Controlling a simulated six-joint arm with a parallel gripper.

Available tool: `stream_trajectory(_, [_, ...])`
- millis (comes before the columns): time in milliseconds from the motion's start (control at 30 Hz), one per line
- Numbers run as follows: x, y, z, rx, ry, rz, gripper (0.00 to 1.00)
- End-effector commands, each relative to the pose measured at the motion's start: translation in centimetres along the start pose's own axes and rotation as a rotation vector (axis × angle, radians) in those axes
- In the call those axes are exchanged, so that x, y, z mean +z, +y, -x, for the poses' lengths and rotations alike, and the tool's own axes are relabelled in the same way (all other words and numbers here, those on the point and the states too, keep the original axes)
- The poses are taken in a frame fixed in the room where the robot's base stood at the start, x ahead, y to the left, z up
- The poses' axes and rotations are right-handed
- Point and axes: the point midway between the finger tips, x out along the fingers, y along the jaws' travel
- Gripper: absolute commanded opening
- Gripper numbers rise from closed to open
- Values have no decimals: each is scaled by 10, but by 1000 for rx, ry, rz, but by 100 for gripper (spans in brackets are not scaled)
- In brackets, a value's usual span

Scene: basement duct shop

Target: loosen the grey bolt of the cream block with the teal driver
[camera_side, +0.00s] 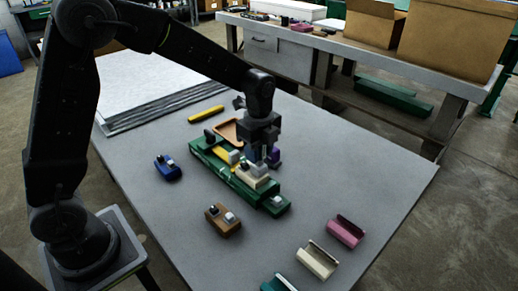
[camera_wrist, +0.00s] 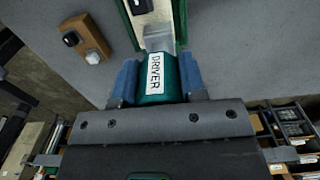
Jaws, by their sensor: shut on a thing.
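My gripper (camera_side: 260,155) is low over the green fixture in the side view, its fingers pointing down. In the wrist view its blue fingers (camera_wrist: 158,82) are shut on the teal driver (camera_wrist: 155,72), which carries a white DRIVER label. The driver's grey tip end (camera_wrist: 158,38) points at the green fixture. In the side view the driver is mostly hidden by the fingers. The cream block (camera_side: 255,179) sits on the green fixture, just below my gripper. I cannot make out its grey bolt clearly or tell whether the driver touches it.
The long green fixture (camera_side: 206,153) lies mid-table. A brown block (camera_side: 219,222) and a blue block (camera_side: 166,168) stand left of it. Teal (camera_side: 278,284), cream (camera_side: 317,263) and pink (camera_side: 345,231) cradles lie to the front right. A yellow bar (camera_side: 206,114) and orange tray (camera_side: 226,132) lie behind.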

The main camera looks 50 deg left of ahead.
Motion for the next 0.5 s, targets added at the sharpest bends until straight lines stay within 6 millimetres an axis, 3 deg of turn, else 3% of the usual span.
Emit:
stream_trajectory(233, [0,0,0,-1,0,28,14])
stream_trajectory(500, [0,0,0,-1,0,280,14])
